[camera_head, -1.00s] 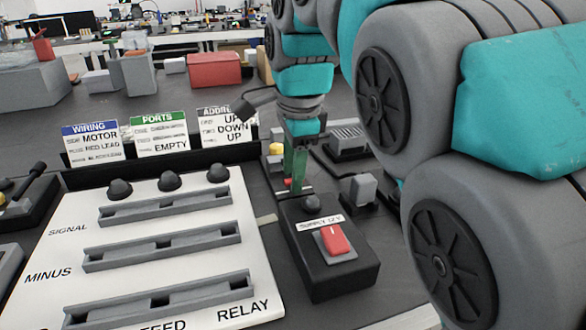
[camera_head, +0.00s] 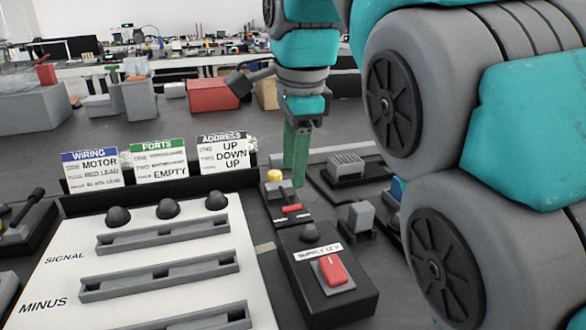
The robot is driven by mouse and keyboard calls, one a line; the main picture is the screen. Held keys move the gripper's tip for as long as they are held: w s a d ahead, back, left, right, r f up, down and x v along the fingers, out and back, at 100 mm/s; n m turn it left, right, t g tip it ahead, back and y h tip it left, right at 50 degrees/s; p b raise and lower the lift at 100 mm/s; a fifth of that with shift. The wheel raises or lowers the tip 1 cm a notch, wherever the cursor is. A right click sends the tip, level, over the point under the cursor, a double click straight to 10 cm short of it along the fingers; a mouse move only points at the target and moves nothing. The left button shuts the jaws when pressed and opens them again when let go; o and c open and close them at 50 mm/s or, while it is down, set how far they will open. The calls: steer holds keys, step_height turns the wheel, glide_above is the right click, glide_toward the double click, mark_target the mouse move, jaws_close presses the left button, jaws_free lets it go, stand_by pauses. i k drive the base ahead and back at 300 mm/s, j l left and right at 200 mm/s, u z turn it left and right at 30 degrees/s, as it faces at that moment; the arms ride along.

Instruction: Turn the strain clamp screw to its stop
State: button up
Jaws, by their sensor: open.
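My gripper (camera_head: 297,180) points down with green fingers, behind the supply box and in front of the far table area. The fingers are seen nearly edge-on, so the gap between them is hard to see, and nothing shows held in them. Just below the fingertips is a small dark block with a red piece (camera_head: 291,208) and a white strip. A yellow knob (camera_head: 273,176) stands just left of the fingers. I cannot tell for certain which of these parts is the strain clamp screw; no screw head shows clearly.
The black supply box (camera_head: 333,295) with a red rocker switch stands in front. The white panel (camera_head: 70,290) with grey rails and black knobs is at left, three sign cards (camera_head: 158,161) behind it. A ribbed grey block (camera_head: 346,166) and a grey-topped part (camera_head: 361,217) stand right of the gripper.

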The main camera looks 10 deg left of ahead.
mark_target(273, 175)
steer(key=k, duration=1)
